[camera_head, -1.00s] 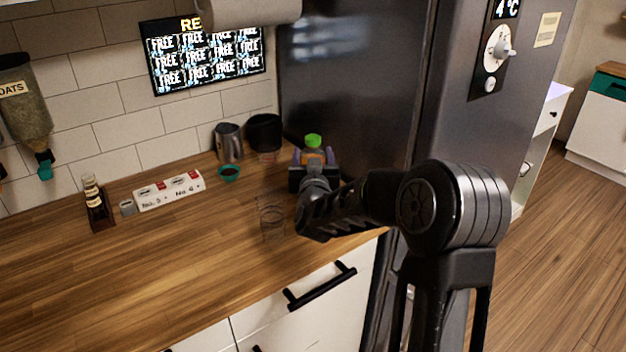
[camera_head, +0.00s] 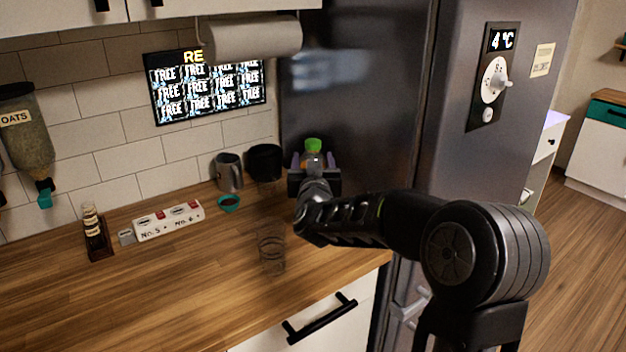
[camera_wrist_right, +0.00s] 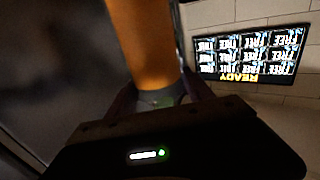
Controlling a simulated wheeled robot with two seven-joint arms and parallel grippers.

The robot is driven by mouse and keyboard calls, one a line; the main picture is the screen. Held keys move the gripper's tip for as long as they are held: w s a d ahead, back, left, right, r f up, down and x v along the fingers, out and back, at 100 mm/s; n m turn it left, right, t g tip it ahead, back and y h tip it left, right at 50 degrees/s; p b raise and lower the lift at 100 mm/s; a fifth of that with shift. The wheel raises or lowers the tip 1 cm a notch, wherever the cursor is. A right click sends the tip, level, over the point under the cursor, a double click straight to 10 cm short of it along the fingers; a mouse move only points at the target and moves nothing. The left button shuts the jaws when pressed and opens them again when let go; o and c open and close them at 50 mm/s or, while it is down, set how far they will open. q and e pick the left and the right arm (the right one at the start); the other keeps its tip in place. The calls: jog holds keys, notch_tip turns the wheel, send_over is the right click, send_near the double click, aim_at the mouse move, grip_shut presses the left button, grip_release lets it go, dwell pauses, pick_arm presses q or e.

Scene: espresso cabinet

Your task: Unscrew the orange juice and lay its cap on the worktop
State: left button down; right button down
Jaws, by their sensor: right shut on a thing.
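The orange juice bottle (camera_head: 313,157) has a green cap (camera_head: 313,145) on top and appears upright. My right gripper (camera_head: 313,163) is shut on the bottle, one finger on each side, near the dark fridge side. The cap sits above the fingers. In the right wrist view, which is upside down, the orange body (camera_wrist_right: 143,45) extends away from the jaws. The bottle's base is hidden in the head view behind my gripper and wrist. The wooden worktop (camera_head: 180,290) lies in front and to the left. My left gripper is not in view.
A clear glass (camera_head: 272,252) stands near the worktop's right front. A white labelled block (camera_head: 170,221) and a small bottle rack (camera_head: 96,235) are left. The front left worktop is clear.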

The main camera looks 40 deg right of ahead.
aim_at(314, 152)
notch_tip(314, 152, up, 3)
jog(key=shift+r, duration=0.15)
dwell(0.9)
